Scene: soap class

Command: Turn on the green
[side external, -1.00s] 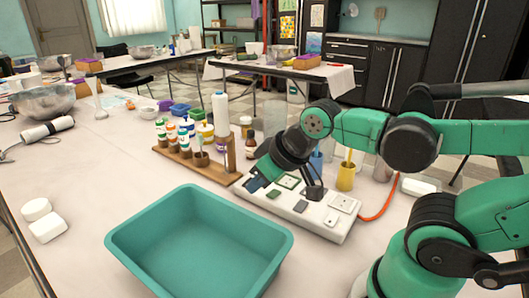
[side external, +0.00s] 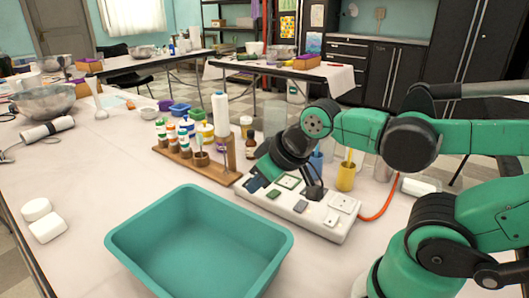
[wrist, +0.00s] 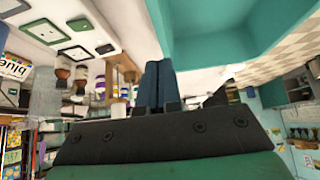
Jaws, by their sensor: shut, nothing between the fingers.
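A white power strip (side external: 322,227) lies on the table with sockets and rocker switches along its top. A green-framed socket (side external: 288,182) sits near its left end, with a dark green switch (side external: 272,194) in front of it. A grey switch (side external: 300,206) is further right. My gripper (side external: 254,184) is shut and empty, its dark blue fingers low at the strip's left end. Contact is unclear.
A teal bin (side external: 285,243) stands in front of the strip. A wooden rack (side external: 226,178) with bottles is left of it. Blue and yellow cups (side external: 346,178) stand behind it. An orange cord (side external: 384,206) runs from its right end. White pieces (side external: 47,229) lie far left.

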